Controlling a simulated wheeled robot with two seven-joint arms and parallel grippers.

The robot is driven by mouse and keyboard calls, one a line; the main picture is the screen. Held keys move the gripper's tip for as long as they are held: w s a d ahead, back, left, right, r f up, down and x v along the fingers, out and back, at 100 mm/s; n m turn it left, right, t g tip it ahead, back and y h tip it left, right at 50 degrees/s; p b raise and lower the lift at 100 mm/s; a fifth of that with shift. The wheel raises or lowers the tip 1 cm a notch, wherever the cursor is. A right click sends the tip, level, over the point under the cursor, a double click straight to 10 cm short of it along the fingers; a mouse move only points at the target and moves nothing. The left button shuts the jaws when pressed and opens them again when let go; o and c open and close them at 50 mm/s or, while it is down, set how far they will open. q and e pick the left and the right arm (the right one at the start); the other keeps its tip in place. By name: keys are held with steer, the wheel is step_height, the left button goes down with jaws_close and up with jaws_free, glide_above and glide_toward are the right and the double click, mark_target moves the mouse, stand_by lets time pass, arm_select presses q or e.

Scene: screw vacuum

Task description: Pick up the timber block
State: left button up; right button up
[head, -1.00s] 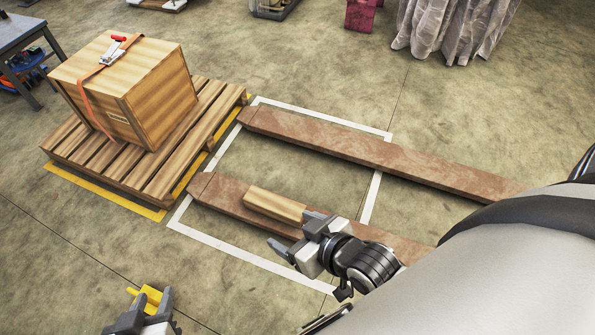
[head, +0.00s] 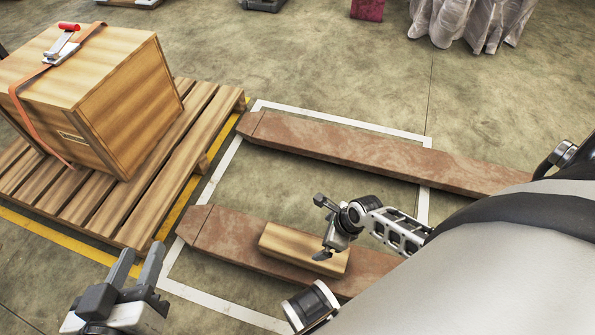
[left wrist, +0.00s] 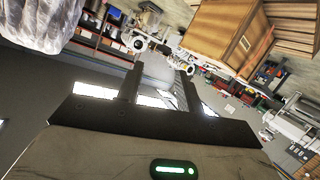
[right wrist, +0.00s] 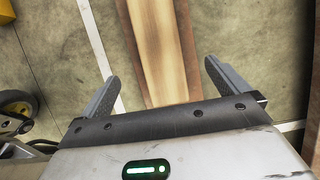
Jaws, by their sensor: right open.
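The timber block (head: 292,247) is a pale wooden bar lying lengthwise on the near brown beam (head: 225,240). My right gripper (head: 321,228) is open and empty at the block's right end, its fingers spread across the block's width. In the right wrist view the block (right wrist: 158,45) runs up between the two open fingers, with a gap on each side. I cannot tell its exact height above the block. My left gripper (head: 136,270) is open and empty at the lower left, away from the block. Its spread fingers also show in the left wrist view (left wrist: 160,85).
A wooden crate (head: 130,105) with an orange strap sits on a pallet (head: 190,150) at the left. A second brown beam (head: 340,145) lies farther back. White floor lines (head: 225,170) frame the beams' left ends. Open concrete floor lies between the beams.

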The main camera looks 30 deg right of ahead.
mark_target(307, 247)
steer(key=b+x, duration=0.6)
steer(key=x, duration=0.3)
steer(key=shift+s, duration=0.15)
steer(key=shift+a+f, duration=0.15)
steer(key=shift+f, duration=0.15)
steer(key=shift+w+f+b, duration=0.15)
steer(key=shift+w+b, duration=0.1)
steer(key=shift+b, duration=0.1)
steer(key=b+x, duration=0.2)
steer(key=shift+w+a+f+b, duration=0.1)
steer(key=shift+a+f+b, duration=0.05)
steer(key=shift+f+b, duration=0.2)
steer(key=shift+b+x, duration=0.9)
steer(key=shift+x, duration=0.1)
steer(key=shift+w, duration=0.1)
steer(key=c, duration=1.7)
arm_select(q)
step_height(307, 247, up, 11)
steer(key=w+m+t+h, duration=0.1)
steer(key=m+t+h, duration=0.5)
steer(key=h, duration=0.1)
steer(key=shift+w+d+r+t, duration=0.15)
steer(key=shift+w+d+t, duration=0.15)
steer(key=shift+w+d, duration=0.1)
arm_select(e)
steer(key=shift+w+a+r, duration=0.1)
steer(key=shift+r, duration=0.05)
